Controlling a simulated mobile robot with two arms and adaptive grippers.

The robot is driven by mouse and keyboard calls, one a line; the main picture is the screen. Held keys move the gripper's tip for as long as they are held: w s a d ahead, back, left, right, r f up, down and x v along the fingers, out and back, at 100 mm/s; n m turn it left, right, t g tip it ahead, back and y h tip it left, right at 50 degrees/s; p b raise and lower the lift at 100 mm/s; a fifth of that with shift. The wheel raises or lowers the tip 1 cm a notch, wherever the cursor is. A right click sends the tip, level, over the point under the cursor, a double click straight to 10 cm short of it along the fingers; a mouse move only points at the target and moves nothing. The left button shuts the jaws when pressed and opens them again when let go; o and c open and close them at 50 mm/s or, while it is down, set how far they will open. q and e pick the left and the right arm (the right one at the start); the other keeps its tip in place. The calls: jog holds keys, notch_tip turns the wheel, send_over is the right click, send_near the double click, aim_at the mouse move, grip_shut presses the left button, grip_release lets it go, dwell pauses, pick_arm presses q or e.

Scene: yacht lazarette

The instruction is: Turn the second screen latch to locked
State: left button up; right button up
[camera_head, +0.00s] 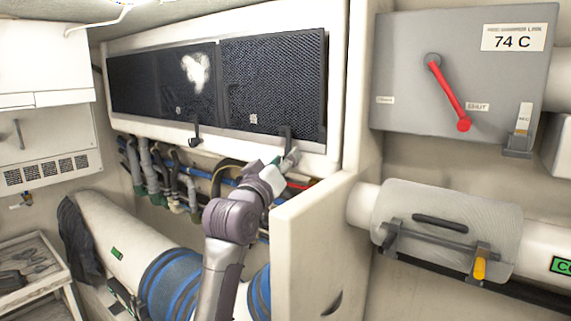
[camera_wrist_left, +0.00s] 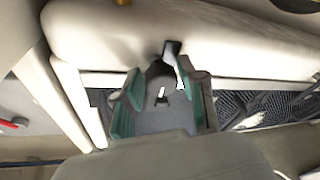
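The dark mesh screens (camera_head: 271,81) sit in a white frame on the back wall. One black latch (camera_head: 195,136) is at the lower edge, left of centre. A second black latch (camera_head: 286,136) stands roughly upright at the lower edge of the right screen. My left gripper (camera_head: 286,160) is just below this second latch. In the left wrist view, my left gripper (camera_wrist_left: 165,86) has its teal-padded fingers apart, and a dark latch (camera_wrist_left: 171,52) shows between and just beyond the tips. I cannot tell whether they touch. My right gripper is out of view.
A white partition (camera_head: 309,240) stands close to the right of my left arm. Pipes and hoses (camera_head: 165,175) run below the screens. A grey panel with a red lever (camera_head: 447,91) is at the right, above a grey wrapped pipe (camera_head: 450,225).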

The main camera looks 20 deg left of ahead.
pick_arm(q)
jog(key=shift+o, duration=0.6)
jog(key=shift+a+f, duration=0.1)
jog(key=shift+f, duration=0.05)
jog(key=shift+s+f, duration=0.15)
jog(key=v, duration=1.1)
jog(key=shift+s, duration=0.3)
